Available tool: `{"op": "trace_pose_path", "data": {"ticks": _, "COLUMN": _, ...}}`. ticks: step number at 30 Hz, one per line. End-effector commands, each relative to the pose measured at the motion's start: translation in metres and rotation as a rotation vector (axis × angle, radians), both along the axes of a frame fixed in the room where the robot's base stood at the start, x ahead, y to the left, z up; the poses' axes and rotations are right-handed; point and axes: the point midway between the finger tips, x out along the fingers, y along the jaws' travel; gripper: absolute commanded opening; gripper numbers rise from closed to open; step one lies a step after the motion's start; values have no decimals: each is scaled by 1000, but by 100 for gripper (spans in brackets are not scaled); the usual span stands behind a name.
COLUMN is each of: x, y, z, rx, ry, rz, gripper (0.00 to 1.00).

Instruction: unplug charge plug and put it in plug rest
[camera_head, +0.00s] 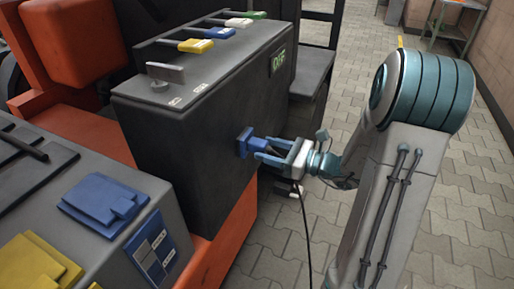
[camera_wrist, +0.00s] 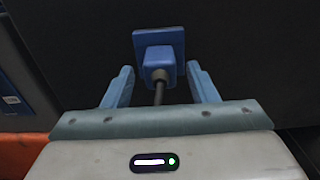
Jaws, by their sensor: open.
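The blue charge plug (camera_head: 262,143) sits in a blue square socket plate (camera_head: 243,142) on the side of the dark grey box. In the wrist view, the plug (camera_wrist: 158,70) shows below the plate (camera_wrist: 160,38), with a dark cable (camera_wrist: 159,93) running toward me. My gripper (camera_head: 265,149) is open, its blue fingers close around the plug. In the wrist view, one finger of my gripper (camera_wrist: 160,74) stands on each side of the plug, with visible gaps. I cannot tell for sure which thing is the plug rest.
The dark grey box (camera_head: 205,110) carries several coloured levers and a green "OFF" display (camera_head: 278,61). A grey cabinet (camera_head: 80,180) at left holds blue pads (camera_head: 103,200) and a blue-framed panel (camera_head: 151,248). A black cable (camera_head: 306,225) hangs below my gripper. Paved floor (camera_head: 330,120) lies clear behind.

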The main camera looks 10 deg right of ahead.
Motion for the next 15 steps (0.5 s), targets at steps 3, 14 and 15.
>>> {"op": "trace_pose_path", "data": {"ticks": 3, "x": 8, "y": 12, "z": 1, "rx": 1, "ry": 0, "rz": 3, "gripper": 53}}
{"op": "trace_pose_path", "data": {"ticks": 14, "x": 17, "y": 23, "z": 1, "rx": 1, "ry": 1, "rz": 0, "gripper": 53}}
{"op": "trace_pose_path", "data": {"ticks": 15, "x": 17, "y": 23, "z": 1, "rx": 0, "ry": 0, "rz": 0, "gripper": 53}}
